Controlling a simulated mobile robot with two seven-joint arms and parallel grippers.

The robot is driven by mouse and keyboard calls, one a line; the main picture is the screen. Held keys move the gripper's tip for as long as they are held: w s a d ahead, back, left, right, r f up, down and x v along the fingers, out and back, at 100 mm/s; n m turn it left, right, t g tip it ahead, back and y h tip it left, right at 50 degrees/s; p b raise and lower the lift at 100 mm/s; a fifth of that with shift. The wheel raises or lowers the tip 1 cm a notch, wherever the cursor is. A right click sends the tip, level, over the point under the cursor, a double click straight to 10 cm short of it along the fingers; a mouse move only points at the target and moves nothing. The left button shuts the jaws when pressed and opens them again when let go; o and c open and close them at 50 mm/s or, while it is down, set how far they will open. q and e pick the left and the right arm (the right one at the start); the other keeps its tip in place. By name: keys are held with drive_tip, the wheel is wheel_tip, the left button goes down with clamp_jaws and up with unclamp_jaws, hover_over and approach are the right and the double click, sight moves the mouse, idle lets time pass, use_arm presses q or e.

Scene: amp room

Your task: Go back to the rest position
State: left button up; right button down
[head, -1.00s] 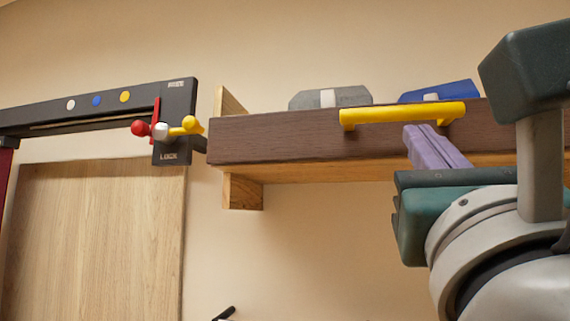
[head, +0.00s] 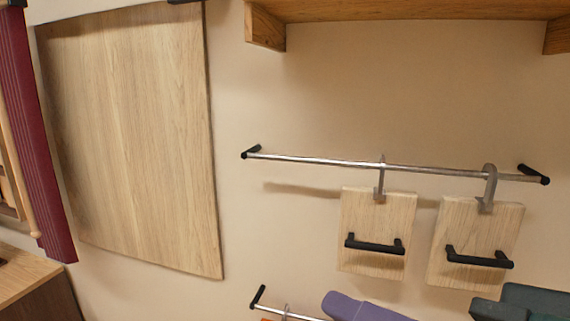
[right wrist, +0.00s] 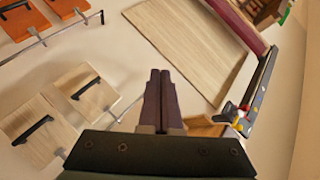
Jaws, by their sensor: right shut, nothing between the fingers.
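My right gripper (head: 345,305) shows at the bottom right of the head view, its purple fingers closed together with nothing between them. In the right wrist view the gripper (right wrist: 160,85) is also shut and empty, and its fingers point toward the wall. It appears clear of the things around it. My left gripper is not in view.
A metal rail (head: 330,161) holds two wooden boards (head: 375,232) with black handles. A wooden shelf (head: 400,10) is above. A large wood panel (head: 130,140) is on the left. A lower rail (head: 290,315) is partly visible.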

drive_tip(key=s+d+f+n+g+h, duration=0.6)
drive_tip(key=s+d+f+g, duration=0.1)
drive_tip(key=s+d+f, duration=0.45)
wheel_tip(320, 180, up, 11)
drive_tip(key=s+d+g+h+p, duration=0.1)
drive_tip(key=s+p, duration=0.1)
drive_tip(key=p, duration=1)
drive_tip(key=shift+s+d, duration=0.25)
drive_tip(key=shift+d, duration=0.1)
drive_tip(key=shift+f, duration=0.1)
